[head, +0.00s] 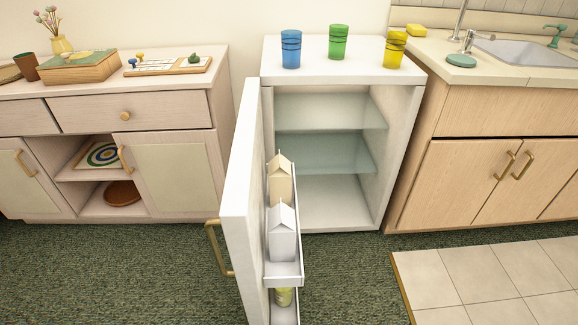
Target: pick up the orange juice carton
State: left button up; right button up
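Two gable-topped cartons stand in the upper rack (285,274) on the inside of the open fridge door (242,190). The farther carton (281,182) is pale tan, and the nearer carton (282,236) is white and partly covers it. No label or orange colour shows on either, so I cannot tell which is the orange juice carton. The rack's front wall hides the carton bottoms. Neither of my grippers is in view.
A yellowish container (284,297) sits in the lower door rack. The fridge's glass shelves (330,153) look empty. Blue (291,49), green (338,42) and yellow (395,50) cups stand on the fridge top. Green carpet (345,275) in front is clear.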

aim_at(280, 175)
jog(key=i+l+u, duration=0.2)
jog(key=i+l, duration=0.2)
jog(key=l, duration=0.25)
jog(key=i+l+u, duration=0.2)
jog(key=i+l, duration=0.15)
jog(key=l, duration=0.3)
